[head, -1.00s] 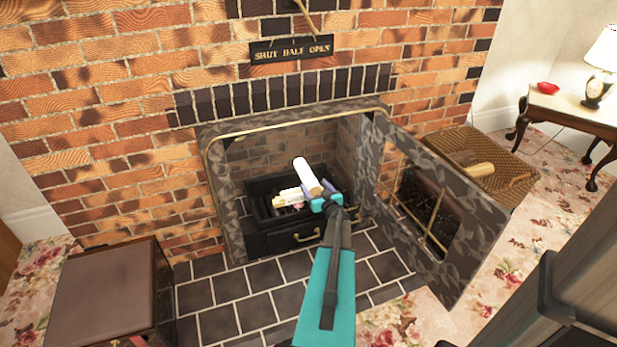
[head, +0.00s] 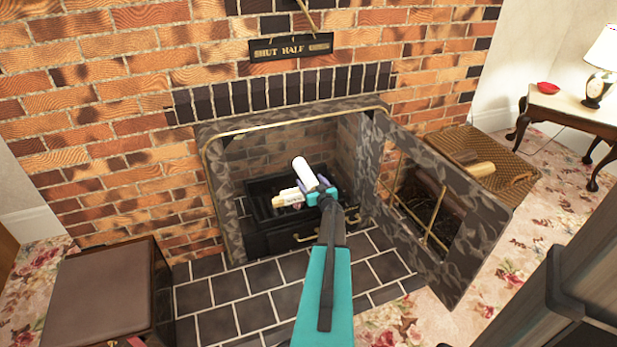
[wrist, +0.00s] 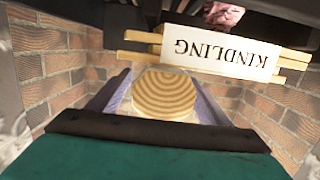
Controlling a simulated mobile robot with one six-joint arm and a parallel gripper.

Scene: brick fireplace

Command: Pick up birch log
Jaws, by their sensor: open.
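The white birch log (head: 303,172) stands out above the grate in the fireplace opening. Its ringed cut end (wrist: 165,95) faces me in the wrist view. My gripper (head: 317,188) is at the near end of the log. In the wrist view my gripper (wrist: 164,88) is open, with one purple-grey finger on each side of the log end. I cannot tell whether either finger touches it. My gripper hides part of the log in the head view.
A kindling bundle (head: 290,197) with a white label lies beside the log; its label also shows in the wrist view (wrist: 222,54). The black grate (head: 262,225) is below. An open patterned fireplace door (head: 462,225) stands to the right. Dark tiles (head: 240,300) lie in front.

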